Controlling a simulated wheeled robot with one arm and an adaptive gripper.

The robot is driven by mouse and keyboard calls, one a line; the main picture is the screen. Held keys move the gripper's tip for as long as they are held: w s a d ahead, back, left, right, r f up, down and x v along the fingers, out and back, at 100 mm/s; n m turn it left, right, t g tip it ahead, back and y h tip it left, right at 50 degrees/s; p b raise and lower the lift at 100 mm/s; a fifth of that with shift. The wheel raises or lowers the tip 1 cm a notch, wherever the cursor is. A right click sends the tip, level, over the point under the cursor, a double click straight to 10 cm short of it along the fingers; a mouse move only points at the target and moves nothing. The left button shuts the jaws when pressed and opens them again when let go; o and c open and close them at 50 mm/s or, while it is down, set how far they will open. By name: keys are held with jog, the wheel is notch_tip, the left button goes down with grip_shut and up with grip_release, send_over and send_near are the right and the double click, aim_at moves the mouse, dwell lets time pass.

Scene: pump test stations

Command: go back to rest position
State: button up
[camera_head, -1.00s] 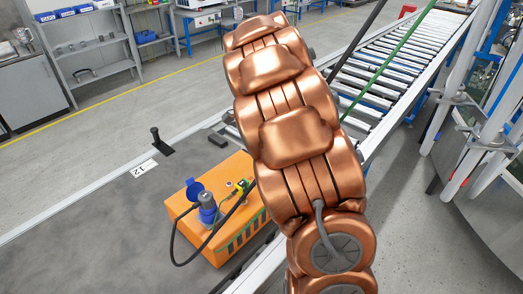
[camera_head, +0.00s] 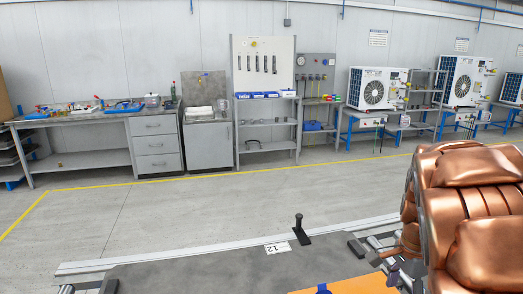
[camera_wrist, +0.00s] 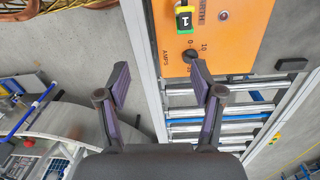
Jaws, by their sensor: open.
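My gripper (camera_wrist: 160,88) shows in the wrist view with its two purple-lined fingers spread apart and nothing between them. Beyond the fingertips is an orange box (camera_wrist: 225,35) with a black knob, a scale marked AMPS and a yellow-green plug numbered 1. In the head view my copper-coloured arm fills the lower right. Only a strip of the orange box (camera_head: 350,287) shows at the bottom edge there, with a bit of blue on it. I cannot make out my gripper's fingers in the head view.
In the head view a grey station top (camera_head: 200,272) with a number plate (camera_head: 277,248) and a black post (camera_head: 300,230) lies in front. Beyond a yellow floor line stand a workbench (camera_head: 85,155), shelves (camera_head: 265,133) and white fan units (camera_head: 375,88). The floor between is clear. Rollers (camera_wrist: 215,130) show in the wrist view.

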jog(key=s+a+n+p, duration=0.1)
jog(key=s+a+n, duration=0.3)
jog(key=s, duration=0.3)
jog(key=s+a+r+n+g+p, duration=0.1)
jog(key=s+a+n, duration=0.4)
jog(key=s+n, duration=0.2)
jog(key=s+a+n+p, duration=0.1)
jog(key=s+a+n, duration=0.3)
jog(key=s, duration=0.5)
jog(key=shift+s+a+r+n, duration=0.2)
jog(key=shift+r+n, duration=0.15)
jog(key=shift+n, duration=0.35)
jog(key=shift+c, duration=0.2)
